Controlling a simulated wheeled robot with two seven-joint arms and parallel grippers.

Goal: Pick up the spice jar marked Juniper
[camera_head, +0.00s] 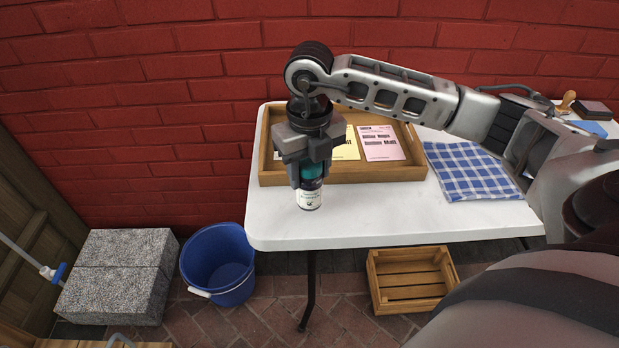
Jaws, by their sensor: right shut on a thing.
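A small spice jar (310,199) with a teal upper part and a pale label is at the front left of the white table (390,218). The label's writing is too small to read. My right gripper (308,175) points down from above and is shut on the jar's upper part. The jar is upright; I cannot tell whether its base touches the table top. My left gripper is not in view.
A wooden tray (345,173) with yellow and pink cards stands behind the jar. A checked blue cloth (472,171) lies to the right. Below are a blue bucket (217,265), a wooden crate (411,304) and grey blocks (117,275). A red brick wall (190,60) closes the back.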

